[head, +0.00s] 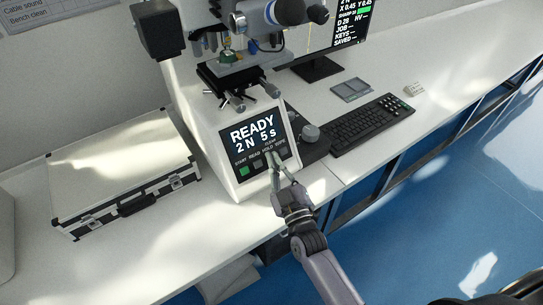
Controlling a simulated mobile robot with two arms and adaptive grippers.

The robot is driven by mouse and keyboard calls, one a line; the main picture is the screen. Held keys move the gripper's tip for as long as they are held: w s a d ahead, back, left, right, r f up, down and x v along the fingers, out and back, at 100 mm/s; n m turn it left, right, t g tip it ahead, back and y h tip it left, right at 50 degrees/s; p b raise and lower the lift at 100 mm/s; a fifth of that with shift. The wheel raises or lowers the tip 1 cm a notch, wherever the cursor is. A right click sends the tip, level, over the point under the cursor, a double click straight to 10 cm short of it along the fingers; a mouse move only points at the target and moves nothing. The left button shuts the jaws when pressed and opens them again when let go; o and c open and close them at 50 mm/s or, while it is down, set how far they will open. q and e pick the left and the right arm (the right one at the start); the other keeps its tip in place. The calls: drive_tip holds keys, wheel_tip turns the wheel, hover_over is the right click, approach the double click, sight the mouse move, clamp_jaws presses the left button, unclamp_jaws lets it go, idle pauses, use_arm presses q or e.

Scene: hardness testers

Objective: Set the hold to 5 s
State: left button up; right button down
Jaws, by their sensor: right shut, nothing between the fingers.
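The hardness tester (222,127) stands on the white bench with its front panel facing me. Its dark screen (253,135) reads "READY" and "2 N 5 s". Below the screen is a row of keys with small labels, among them START, READ and HOLD. A green key (244,171) sits at the left of the row. My right gripper (273,159) is shut and empty, with its fingertips at the right part of the key row, by the HOLD label. The fingers cover part of the row, and I cannot tell whether they touch a key. My left gripper is not in view.
A silver case (122,165) with black edges lies on the bench at left. A keyboard (372,123), a grey tray-like item (351,89) and a monitor (336,25) stand to the right. Blue floor lies beyond the bench edge.

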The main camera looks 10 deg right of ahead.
drive_tip(key=shift+s+d+r+p, duration=0.2)
drive_tip(key=shift+s+r+p, duration=0.1)
drive_tip(key=shift+s, duration=0.15)
drive_tip(key=s+p, duration=0.1)
drive_tip(key=s+d+r+p, duration=0.1)
drive_tip(key=s+r+p, duration=0.1)
drive_tip(key=s+p, duration=0.1)
drive_tip(key=shift+d+r, duration=0.2)
drive_tip(key=shift+r, duration=0.05)
idle(0.7)
